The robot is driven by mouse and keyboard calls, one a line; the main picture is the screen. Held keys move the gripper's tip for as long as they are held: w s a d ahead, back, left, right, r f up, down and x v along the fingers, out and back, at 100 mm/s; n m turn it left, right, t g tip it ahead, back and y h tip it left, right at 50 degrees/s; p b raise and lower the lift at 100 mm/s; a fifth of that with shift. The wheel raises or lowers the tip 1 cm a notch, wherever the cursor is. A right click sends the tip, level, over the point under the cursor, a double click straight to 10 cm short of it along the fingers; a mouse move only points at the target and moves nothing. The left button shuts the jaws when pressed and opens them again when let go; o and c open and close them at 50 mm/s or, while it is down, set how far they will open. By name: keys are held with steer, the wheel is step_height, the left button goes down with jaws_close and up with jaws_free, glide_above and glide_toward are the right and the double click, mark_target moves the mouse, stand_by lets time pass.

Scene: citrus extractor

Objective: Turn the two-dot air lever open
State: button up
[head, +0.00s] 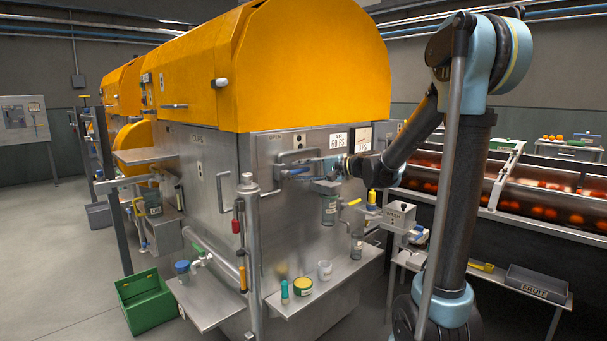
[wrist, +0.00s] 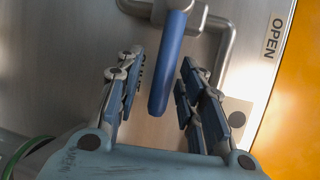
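The air lever has a blue handle (wrist: 170,62) that lies between my two fingers in the wrist view. Its blue end also shows in the head view (head: 295,171), on the front steel panel. My gripper (wrist: 159,66) is open, with a visible gap on each side of the handle; it also shows in the head view (head: 313,169). An OPEN label (wrist: 274,36) is at upper right in the wrist view. A second label is mostly hidden behind the left finger. A dotted plate (wrist: 237,112) beside the right finger shows one dark dot; the rest is hidden.
A bent metal bar (wrist: 226,50) runs close behind the handle. The orange hood (head: 310,70) overhangs the panel.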

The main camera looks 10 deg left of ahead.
jaws_close()
